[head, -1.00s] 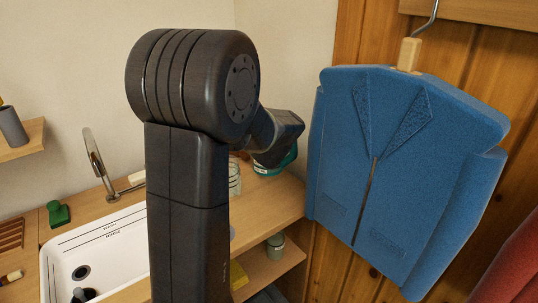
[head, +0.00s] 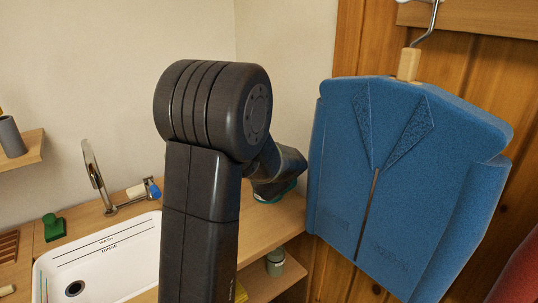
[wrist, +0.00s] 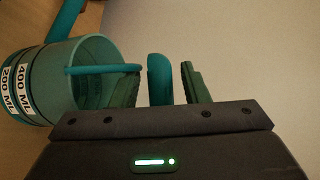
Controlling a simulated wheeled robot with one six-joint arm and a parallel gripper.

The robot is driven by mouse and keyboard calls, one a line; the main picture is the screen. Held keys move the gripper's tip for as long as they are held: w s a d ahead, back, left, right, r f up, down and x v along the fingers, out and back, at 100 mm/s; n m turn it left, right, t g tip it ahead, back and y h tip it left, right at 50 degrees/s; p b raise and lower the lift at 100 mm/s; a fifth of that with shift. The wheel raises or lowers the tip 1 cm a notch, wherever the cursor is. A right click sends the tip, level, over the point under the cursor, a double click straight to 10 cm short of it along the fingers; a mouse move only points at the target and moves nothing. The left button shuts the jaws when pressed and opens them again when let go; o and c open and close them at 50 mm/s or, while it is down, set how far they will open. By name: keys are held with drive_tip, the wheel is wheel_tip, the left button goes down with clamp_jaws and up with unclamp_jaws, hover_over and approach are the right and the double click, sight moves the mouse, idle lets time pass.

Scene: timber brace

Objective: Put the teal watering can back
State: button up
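The teal watering can (wrist: 40,85) fills the left of the wrist view, with its open mouth towards the camera and white labels reading 200 ML and 400 ML. My gripper (wrist: 160,85) is open around its upright teal handle (wrist: 160,78). One finger is on each side, with a narrow gap showing on both sides. In the head view only a teal edge of the can (head: 268,201) shows under my gripper (head: 275,188), on the wooden counter by the wall. My arm hides most of it there.
A blue jacket (head: 400,180) hangs on a hook close to the right of my gripper. A white sink (head: 105,255) with a tap (head: 92,165) lies left of my arm. A small jar (head: 275,262) stands on a shelf below the counter.

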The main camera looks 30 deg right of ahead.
drive_tip(key=shift+r, duration=0.1)
drive_tip(key=shift+r+p, duration=0.15)
drive_tip(key=shift+p, duration=0.2)
drive_tip(key=b+v, duration=0.1)
drive_tip(key=v, duration=1.1)
drive_tip(key=shift+b, duration=0.35)
drive_tip(key=p+x, duration=0.1)
drive_tip(key=x, duration=1.1)
drive_tip(key=shift+f, duration=0.4)
drive_tip(key=shift+r, duration=0.3)
drive_tip(key=shift+a+p, duration=0.15)
drive_tip(key=shift+p, duration=0.15)
